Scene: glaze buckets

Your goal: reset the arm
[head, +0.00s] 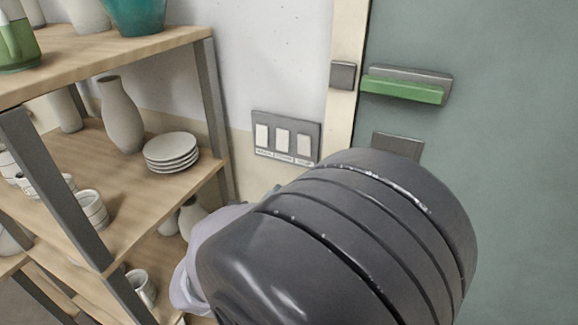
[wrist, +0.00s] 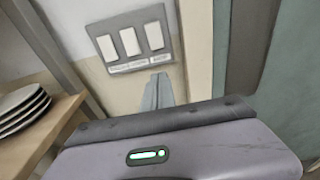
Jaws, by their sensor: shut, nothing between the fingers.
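My gripper (wrist: 158,82) shows in the wrist view as narrow grey fingers closed together, with nothing between them. The fingertips lie, in the picture, just below a grey switch panel (wrist: 133,42) with three white rocker switches. I cannot tell how far the fingers are from the wall. In the head view my dark, rounded arm link fills the lower middle and hides the fingers. The same switch panel (head: 286,138) shows on the wall above my arm there, with small unreadable labels under the switches.
A wooden shelf unit (head: 190,183) stands at the left, close to my arm, holding a tall grey vase (head: 121,118), stacked plates (head: 171,151) and cups. A grey-green door (head: 510,150) with a green handle (head: 402,90) is at the right. Plates (wrist: 22,108) also show in the wrist view.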

